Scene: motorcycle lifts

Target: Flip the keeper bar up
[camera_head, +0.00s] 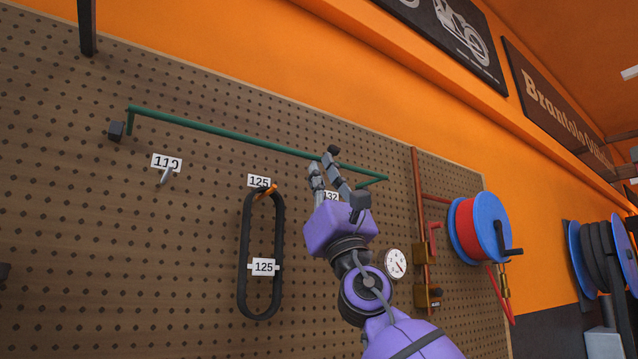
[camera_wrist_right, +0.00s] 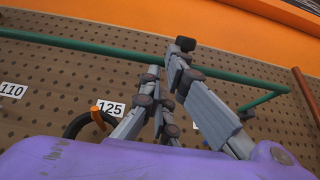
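The keeper bar appears to be the long green bar (camera_head: 225,134) across the pegboard. It slopes down to the right, with bent ends and a dark block by its left end. It also crosses the right wrist view (camera_wrist_right: 75,43). My right gripper (camera_head: 322,163) reaches up to the bar, right of its middle. Its fingertips, also in the right wrist view (camera_wrist_right: 163,68), lean close together and overlap the bar. I cannot tell whether they touch or hold it. A dark knob shows just above the fingertips. My left gripper is not in view.
A black oval belt (camera_head: 243,245) hangs from an orange-tipped peg below the bar, beside two "125" labels. A "110" label (camera_head: 166,162) and short peg are at left. A gauge (camera_head: 396,263), copper pipe (camera_head: 419,200) and blue-red reel (camera_head: 480,228) are at right.

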